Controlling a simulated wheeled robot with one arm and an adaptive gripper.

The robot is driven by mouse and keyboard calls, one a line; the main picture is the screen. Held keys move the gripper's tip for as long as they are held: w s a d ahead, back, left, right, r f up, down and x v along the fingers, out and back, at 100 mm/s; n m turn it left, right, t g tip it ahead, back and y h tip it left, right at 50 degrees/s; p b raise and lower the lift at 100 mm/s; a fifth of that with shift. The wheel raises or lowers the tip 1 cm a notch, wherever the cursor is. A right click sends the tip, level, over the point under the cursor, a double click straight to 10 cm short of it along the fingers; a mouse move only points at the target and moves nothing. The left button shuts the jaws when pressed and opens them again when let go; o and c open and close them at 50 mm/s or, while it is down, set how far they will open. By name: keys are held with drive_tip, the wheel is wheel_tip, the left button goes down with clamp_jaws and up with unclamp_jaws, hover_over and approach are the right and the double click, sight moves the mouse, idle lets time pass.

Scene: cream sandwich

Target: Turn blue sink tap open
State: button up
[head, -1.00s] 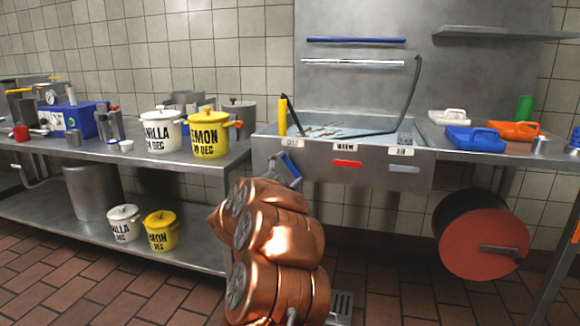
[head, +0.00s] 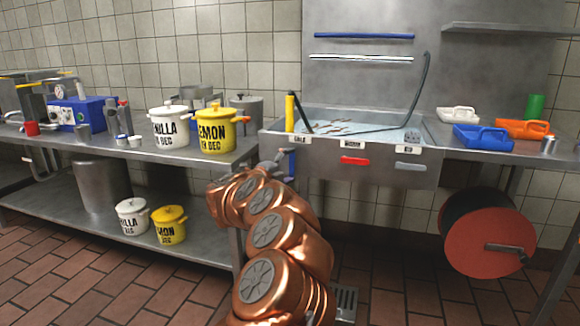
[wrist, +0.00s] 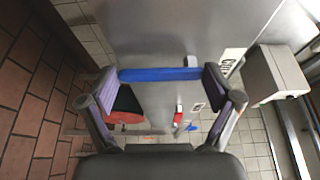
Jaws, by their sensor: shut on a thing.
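The blue sink tap (head: 292,162) is a bar handle on the front of the steel sink, at its left end below the first label. In the head view it looks close to upright and is partly covered by my gripper (head: 281,162). In the wrist view the blue bar (wrist: 160,74) lies across between the two finger pads. My gripper (wrist: 161,84) is shut on its ends. The sink (head: 375,170) also carries a red handle (head: 355,161) and a pale grey handle (head: 410,166), both level.
The left steel counter (head: 90,148) holds a white pot (head: 168,128) and a yellow pot (head: 215,132) close to my arm. A red hose reel (head: 488,240) hangs below right.

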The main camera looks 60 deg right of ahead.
drive_tip(key=shift+s, duration=0.1)
idle(0.3)
drive_tip(key=o, duration=1.4)
drive_tip(key=shift+a, duration=0.25)
drive_tip(key=w+a, duration=0.1)
drive_tip(key=a, duration=1)
drive_tip(key=shift+w+a, duration=0.25)
